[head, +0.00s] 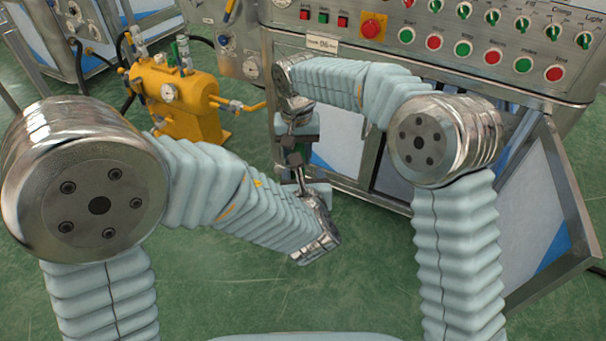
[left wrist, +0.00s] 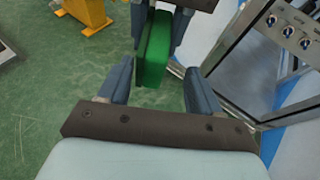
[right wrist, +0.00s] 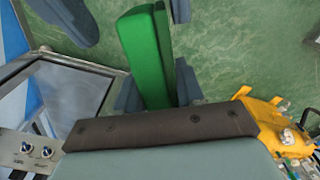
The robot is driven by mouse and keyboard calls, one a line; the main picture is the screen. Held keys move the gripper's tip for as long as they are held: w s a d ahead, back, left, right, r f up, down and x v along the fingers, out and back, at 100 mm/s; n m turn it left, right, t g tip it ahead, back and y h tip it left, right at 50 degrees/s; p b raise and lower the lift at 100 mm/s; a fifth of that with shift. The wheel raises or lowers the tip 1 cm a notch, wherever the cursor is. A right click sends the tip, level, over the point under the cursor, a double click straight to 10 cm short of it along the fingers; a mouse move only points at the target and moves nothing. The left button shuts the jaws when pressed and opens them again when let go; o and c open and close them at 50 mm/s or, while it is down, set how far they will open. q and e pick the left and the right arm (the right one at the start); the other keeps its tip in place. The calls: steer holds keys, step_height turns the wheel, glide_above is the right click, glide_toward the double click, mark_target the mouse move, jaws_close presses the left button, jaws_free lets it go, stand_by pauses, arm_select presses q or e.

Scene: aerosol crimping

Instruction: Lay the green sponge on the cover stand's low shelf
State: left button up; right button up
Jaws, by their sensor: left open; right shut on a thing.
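The green sponge (right wrist: 149,55) is in my right gripper (right wrist: 158,88), which is shut on it; the block sticks out past the fingertips. It also shows in the left wrist view (left wrist: 154,50), where its near end reaches in between the spread fingers of my left gripper (left wrist: 158,72). The left gripper is open, and gaps show beside the sponge. In the head view the two grippers face each other, right one above, and mostly hide the sponge. I cannot make out the cover stand or its low shelf in any view.
A steel control cabinet (head: 450,50) with knobs and buttons stands behind my right arm. A slanted steel-framed panel (head: 545,215) is at the right. A yellow machine (head: 180,105) stands at the left. The green floor (head: 365,280) below my grippers is clear.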

arm_select(q)
steer(key=shift+w+f, duration=0.2)
steer(key=shift+w, duration=0.25)
steer(key=shift+c, duration=0.3)
steer(key=shift+d, duration=0.1)
steer(key=c, duration=1)
arm_select(e)
steer(key=shift+a, duration=0.15)
arm_select(q)
jaws_close()
arm_select(e)
steer(key=o, duration=1)
steer(key=shift+s, duration=0.1)
steer(key=shift+o, duration=1)
